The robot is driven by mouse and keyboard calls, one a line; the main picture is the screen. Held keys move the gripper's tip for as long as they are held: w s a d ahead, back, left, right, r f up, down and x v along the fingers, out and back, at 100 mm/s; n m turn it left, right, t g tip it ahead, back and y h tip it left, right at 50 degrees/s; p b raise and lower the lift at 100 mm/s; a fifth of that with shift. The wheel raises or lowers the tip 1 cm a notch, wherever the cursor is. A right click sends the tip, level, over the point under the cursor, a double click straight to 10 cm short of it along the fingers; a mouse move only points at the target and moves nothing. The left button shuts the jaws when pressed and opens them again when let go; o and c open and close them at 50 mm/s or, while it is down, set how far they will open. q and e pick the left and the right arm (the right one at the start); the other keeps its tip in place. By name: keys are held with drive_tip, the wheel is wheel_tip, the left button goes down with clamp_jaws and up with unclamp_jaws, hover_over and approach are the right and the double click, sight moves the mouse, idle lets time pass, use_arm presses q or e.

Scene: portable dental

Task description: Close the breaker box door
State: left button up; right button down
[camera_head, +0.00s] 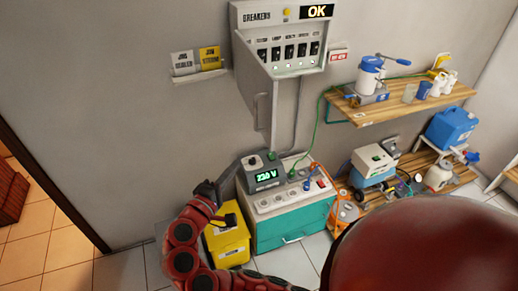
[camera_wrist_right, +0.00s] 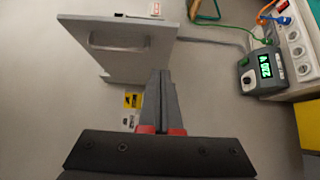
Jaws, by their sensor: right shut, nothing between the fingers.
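The breaker box (camera_head: 283,18) is on the wall at the top of the head view, with a row of black switches and an "OK" display. Its grey door (camera_head: 252,85) stands open, swung out from the box's left side, and its handle (camera_head: 262,112) faces outward. In the right wrist view the door (camera_wrist_right: 128,68) fills the upper left, with its handle (camera_wrist_right: 118,42) showing. My right gripper (camera_head: 228,172) is below the door in the head view. Its fingers (camera_wrist_right: 160,75) are shut and empty, overlapping the door's edge in the wrist view; I cannot tell whether they touch. My left gripper is out of view.
A power unit reading "230 V" (camera_head: 265,175) stands on a socket-topped teal cabinet (camera_head: 290,232) below the box. A yellow case (camera_head: 228,246) is beside it. Wooden shelves (camera_head: 400,105) with equipment are at right. Two signs (camera_head: 210,58) hang left of the door.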

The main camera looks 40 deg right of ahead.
drive_tip(key=p, duration=0.4)
approach(268, 139)
drive_tip(key=w+d, duration=0.2)
drive_tip(key=w, duration=0.2)
drive_tip(key=d, duration=0.1)
drive_tip(key=s+d+p, duration=0.1)
drive_tip(key=d, duration=0.1)
drive_tip(key=shift+f, duration=0.1)
drive_tip(key=shift+d, duration=0.1)
